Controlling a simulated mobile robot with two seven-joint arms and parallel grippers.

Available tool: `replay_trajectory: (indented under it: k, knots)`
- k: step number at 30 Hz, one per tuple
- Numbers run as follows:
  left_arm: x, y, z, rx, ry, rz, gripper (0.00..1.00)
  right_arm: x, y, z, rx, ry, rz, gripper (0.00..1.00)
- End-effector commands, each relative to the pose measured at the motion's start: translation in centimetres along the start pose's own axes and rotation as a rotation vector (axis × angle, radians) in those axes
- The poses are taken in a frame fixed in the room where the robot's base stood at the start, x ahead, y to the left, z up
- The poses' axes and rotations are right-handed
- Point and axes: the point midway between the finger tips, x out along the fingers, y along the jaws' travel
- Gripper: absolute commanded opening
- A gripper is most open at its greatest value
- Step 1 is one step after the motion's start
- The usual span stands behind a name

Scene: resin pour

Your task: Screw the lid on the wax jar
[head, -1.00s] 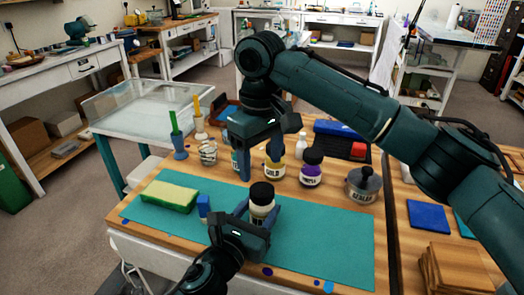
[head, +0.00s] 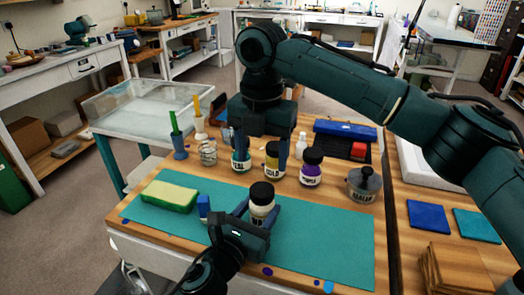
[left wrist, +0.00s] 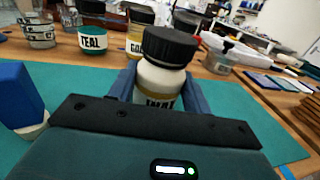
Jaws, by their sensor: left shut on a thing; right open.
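My left gripper (head: 258,214) is shut around the jar, which stands roughly upright over the teal mat (head: 330,235). My right gripper (head: 262,150) is open and empty, behind and above the jar, near the teal and gold jars.
A teal jar (head: 241,163), gold jar (head: 272,168), purple jar (head: 311,172) and sealer tin (head: 363,187) stand behind the mat. The mat's right side is clear.

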Motion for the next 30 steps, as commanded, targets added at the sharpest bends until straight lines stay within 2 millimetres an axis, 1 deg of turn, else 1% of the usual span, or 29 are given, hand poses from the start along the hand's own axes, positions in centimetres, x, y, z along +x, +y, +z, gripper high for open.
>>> replay_trajectory:
  k: [5,13,17,20,27,30]
  knots:
    - [0.0,0.0,-0.1,0.000,0.001,0.000,0.00,0.0,0.0,0.0,-0.066,0.000,0.000,0.63]
    - [0.0,0.0,-0.1,0.000,0.001,0.000,0.00,0.0,0.0,0.0,-0.067,0.000,0.000,0.63]
    - [0.0,0.0,-0.1,0.000,0.001,0.000,0.00,0.6,0.0,0.1,-0.066,0.000,-0.001,0.63]
    - [0.0,0.0,-0.1,0.000,0.001,0.000,0.00,1.8,-0.1,0.1,-0.065,0.001,-0.001,0.63]
    - [0.0,0.0,-0.1,0.000,0.001,0.000,0.00,5.6,-0.1,0.0,-0.064,0.002,-0.002,0.63]
    - [0.0,0.0,-0.1,0.000,0.001,0.000,0.00,6.8,-0.1,0.1,-0.064,0.000,-0.001,0.63]
